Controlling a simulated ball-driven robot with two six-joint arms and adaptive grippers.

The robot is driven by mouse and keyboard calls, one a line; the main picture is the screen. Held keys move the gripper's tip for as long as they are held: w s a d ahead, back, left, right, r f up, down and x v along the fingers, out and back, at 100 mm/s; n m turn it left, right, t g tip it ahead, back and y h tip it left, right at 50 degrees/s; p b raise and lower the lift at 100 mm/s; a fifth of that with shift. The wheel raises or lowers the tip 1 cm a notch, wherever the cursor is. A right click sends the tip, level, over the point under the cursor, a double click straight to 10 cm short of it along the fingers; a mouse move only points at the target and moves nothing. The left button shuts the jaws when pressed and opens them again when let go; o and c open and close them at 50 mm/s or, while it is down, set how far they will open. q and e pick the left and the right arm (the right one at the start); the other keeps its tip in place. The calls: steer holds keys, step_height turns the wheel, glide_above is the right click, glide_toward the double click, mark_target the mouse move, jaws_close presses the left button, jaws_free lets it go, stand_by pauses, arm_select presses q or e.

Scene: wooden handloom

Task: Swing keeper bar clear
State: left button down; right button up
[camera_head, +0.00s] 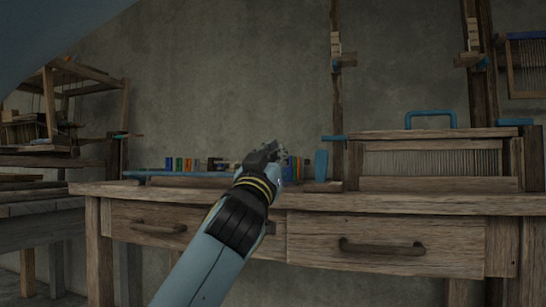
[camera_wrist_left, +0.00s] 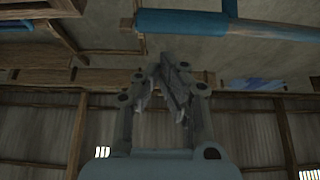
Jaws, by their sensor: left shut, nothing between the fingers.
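My left gripper (camera_head: 273,152) is shut and empty. In the head view it is above the front part of the wooden bench, left of the framed reed (camera_head: 432,162). A short blue bar (camera_head: 333,138) sticks out by the upright post, right of the gripper. I cannot tell for sure whether it is the keeper bar. An upright blue piece (camera_head: 321,166) stands below it on the bench. In the left wrist view the closed fingers (camera_wrist_left: 170,75) point towards wooden beams, with a blue cylinder (camera_wrist_left: 180,22) beyond them. No contact is visible. My right gripper is not in view.
The bench (camera_head: 400,203) has two drawers with dark handles (camera_head: 381,247). A long blue bar (camera_head: 180,179) and several coloured spools (camera_head: 195,164) lie on its left. A blue handle (camera_head: 430,114) tops the reed frame. A wooden loom (camera_head: 60,110) stands far left.

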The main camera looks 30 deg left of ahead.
arm_select(q)
steer(key=f+b+v, duration=0.1)
steer(key=b+v, duration=0.1)
steer(key=v, duration=0.7)
steer(key=shift+b, duration=0.35)
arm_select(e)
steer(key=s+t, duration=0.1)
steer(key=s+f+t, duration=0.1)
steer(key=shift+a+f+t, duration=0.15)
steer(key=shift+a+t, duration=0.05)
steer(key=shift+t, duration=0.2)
arm_select(q)
steer(key=shift+w, duration=0.15)
